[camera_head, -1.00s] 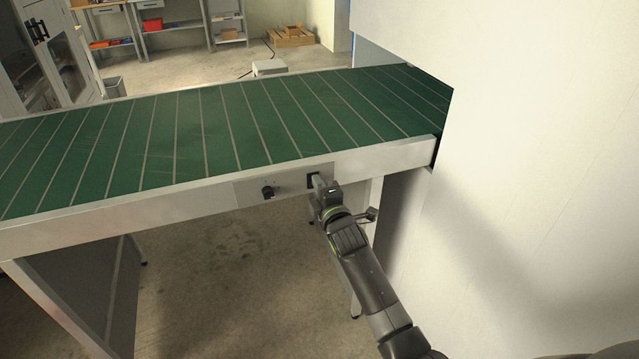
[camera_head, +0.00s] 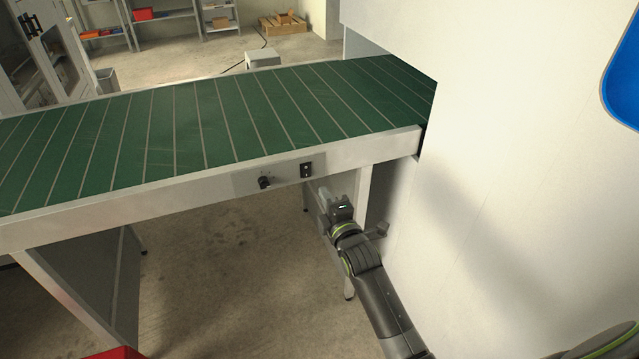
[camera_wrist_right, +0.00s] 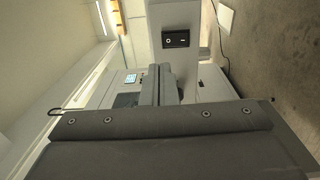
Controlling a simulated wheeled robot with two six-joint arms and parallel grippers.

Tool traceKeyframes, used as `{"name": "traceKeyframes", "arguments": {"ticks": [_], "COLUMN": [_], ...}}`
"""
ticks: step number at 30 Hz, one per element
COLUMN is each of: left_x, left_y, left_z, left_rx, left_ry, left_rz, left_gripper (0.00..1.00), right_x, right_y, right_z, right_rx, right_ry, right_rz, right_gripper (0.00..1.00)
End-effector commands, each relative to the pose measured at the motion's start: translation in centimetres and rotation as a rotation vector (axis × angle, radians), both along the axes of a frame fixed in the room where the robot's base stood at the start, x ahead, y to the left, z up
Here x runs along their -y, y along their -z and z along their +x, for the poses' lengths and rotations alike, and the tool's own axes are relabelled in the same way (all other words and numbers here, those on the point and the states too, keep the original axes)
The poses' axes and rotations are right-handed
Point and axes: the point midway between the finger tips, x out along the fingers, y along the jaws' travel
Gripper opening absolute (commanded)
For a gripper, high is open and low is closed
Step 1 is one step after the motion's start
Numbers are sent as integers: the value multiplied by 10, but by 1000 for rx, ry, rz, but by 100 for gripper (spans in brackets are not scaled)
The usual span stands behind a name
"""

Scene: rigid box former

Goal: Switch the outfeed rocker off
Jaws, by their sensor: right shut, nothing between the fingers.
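The outfeed rocker (camera_head: 306,170) is a small black switch on the grey panel set in the conveyor's side rail. It also shows in the right wrist view (camera_wrist_right: 176,39), with a round mark on its left half and a line mark on its right. I cannot tell which half is pressed in. My right gripper (camera_head: 324,191) is shut and empty, below and slightly right of the rocker, apart from it. Its fingers (camera_wrist_right: 160,72) point toward the panel in the right wrist view. My left gripper is not in view.
A black knob (camera_head: 265,182) sits left of the rocker on the same panel. The green conveyor belt (camera_head: 220,120) is empty. A white wall (camera_head: 500,160) stands close on the right. A conveyor leg (camera_head: 362,188) is just right of my gripper.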

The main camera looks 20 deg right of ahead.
Motion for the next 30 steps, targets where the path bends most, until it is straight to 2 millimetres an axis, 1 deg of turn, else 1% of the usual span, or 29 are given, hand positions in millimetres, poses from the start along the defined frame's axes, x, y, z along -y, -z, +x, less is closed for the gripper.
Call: {"name": "traceKeyframes", "arguments": {"ticks": [1, 3, 9, 14, 26, 29, 30], "left_x": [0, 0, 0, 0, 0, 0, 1], "left_y": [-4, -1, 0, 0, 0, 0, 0], "left_z": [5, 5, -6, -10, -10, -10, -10], "left_rx": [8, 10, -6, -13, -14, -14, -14], "left_ry": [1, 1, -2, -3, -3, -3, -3], "left_rz": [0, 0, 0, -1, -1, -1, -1], "left_gripper": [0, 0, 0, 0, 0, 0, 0], "right_x": [1, 1, 1, 1, 1, 3, 4], "right_y": [-2, -1, -3, -4, -3, 12, 25], "right_z": [-9, -17, -30, -32, -31, -33, -35], "right_rx": [-1, 0, -1, 0, -2, -34, -60], "right_ry": [1, 1, 0, 0, 0, 2, 5], "right_rz": [2, 1, -1, 0, 0, 26, 49], "right_gripper": [0, 0, 0, 0, 0, 0, 0]}}
